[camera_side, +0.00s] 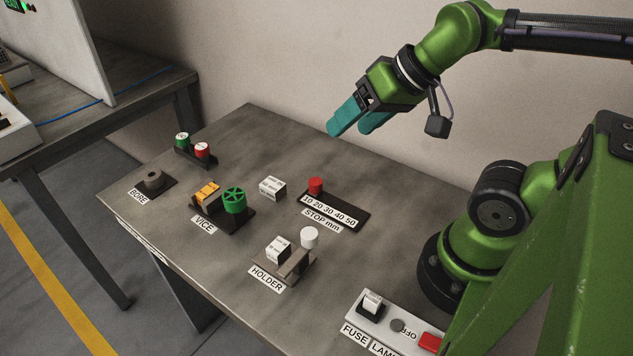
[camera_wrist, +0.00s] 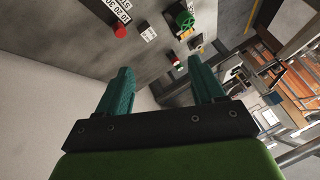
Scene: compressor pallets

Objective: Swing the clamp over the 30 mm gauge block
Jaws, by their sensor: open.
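A white gauge block (camera_side: 278,249) with small dark print sits on the plate labelled HOLDER (camera_side: 267,279) in the side view. A white round knob (camera_side: 309,237) stands on the clamp bar (camera_side: 299,262) at the holder's right; the bar appears beside the block, not over it. A second white block (camera_side: 272,187) stands loose on the table and also shows in the wrist view (camera_wrist: 149,34). The print on both blocks is too small to read. My gripper (camera_side: 353,129) is open and empty, high above the table's back edge; its two teal fingers show apart in the wrist view (camera_wrist: 163,80).
The STOP mm scale (camera_side: 334,211) with a red knob (camera_side: 316,186) lies behind the holder. A vice with a green wheel (camera_side: 234,200), a BORE piece (camera_side: 153,180), green and red cylinders (camera_side: 202,150) and a FUSE/LAMP panel (camera_side: 383,325) surround it. The table's back middle is clear.

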